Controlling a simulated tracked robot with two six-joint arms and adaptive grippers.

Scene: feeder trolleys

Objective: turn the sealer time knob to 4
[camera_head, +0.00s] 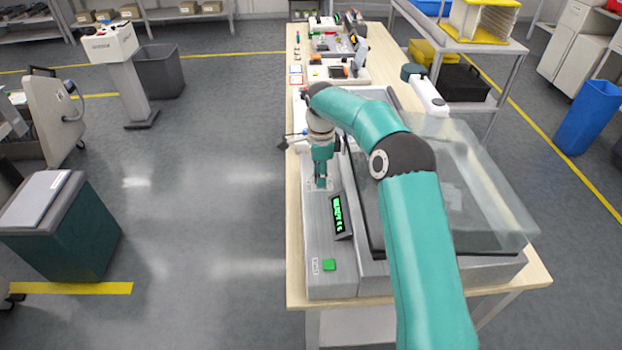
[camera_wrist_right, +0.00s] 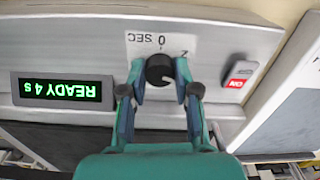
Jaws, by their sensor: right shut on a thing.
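The sealer (camera_head: 330,255) is a grey machine with a clear lid, standing on the near end of the table. Its time knob (camera_wrist_right: 160,70) is small, round and black, with a dial label (camera_wrist_right: 160,42) showing "0 SEC" beside it. My right gripper (camera_head: 321,184) points down at the panel. In the wrist view the right gripper (camera_wrist_right: 160,80) has a finger on each side of the knob and is shut on it. The display (camera_head: 341,216) glows green; in the wrist view the display (camera_wrist_right: 60,90) reads "READY 4 s", upside down. My left gripper is not in view.
A green button (camera_head: 329,265) lies near the sealer's front end. A red ON switch (camera_wrist_right: 239,77) sits on the panel beside the knob. The clear lid (camera_head: 480,185) extends to the right. Small tools and devices (camera_head: 338,70) stand farther along the table. Open floor lies left.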

